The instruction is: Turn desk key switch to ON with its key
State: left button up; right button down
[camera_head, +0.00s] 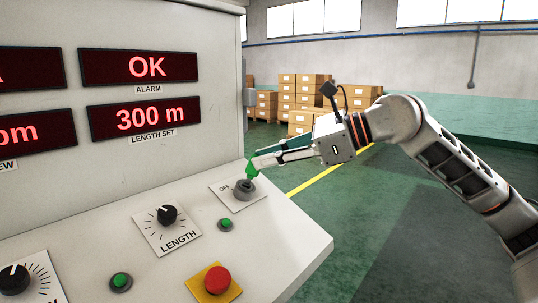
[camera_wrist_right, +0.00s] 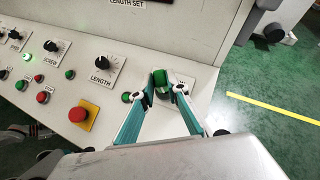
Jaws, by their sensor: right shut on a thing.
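The desk key switch (camera_head: 243,191) is a grey round lock on a white plate at the right end of the sloping desk. OFF is readable left of it; the ON side is not readable. My right gripper (camera_head: 254,166) reaches in from the right and is shut on the green key (camera_head: 251,171), just above the lock. The green key head also shows between the fingertips in the right wrist view (camera_wrist_right: 161,78). I cannot tell how deep the key sits in the lock.
The LENGTH knob (camera_head: 167,215), a green button (camera_head: 226,225) and a red emergency button (camera_head: 217,279) on yellow stand nearby on the desk. The upright display panel (camera_head: 210,60) rises behind. Open floor lies to the right, with stacked boxes (camera_head: 300,95) far back.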

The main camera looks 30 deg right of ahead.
jog(key=shift+w+a+f, duration=0.1)
jog(key=shift+w+f, duration=0.1)
jog(key=shift+f, duration=0.25)
jog(key=shift+w+a+f, duration=0.1)
jog(key=shift+w+f, duration=0.1)
jog(key=shift+f, duration=0.25)
pick_arm(q)
jog(key=shift+s+d+f, duration=0.1)
jog(key=shift+d+f, duration=0.05)
jog(key=shift+f, duration=0.2)
jog(key=shift+r, duration=0.1)
pick_arm(e)
jog(key=shift+d, duration=0.1)
pick_arm(q)
jog(key=shift+s+f, duration=0.35)
jog(key=shift+s, duration=0.15)
jog(key=shift+r, duration=0.1)
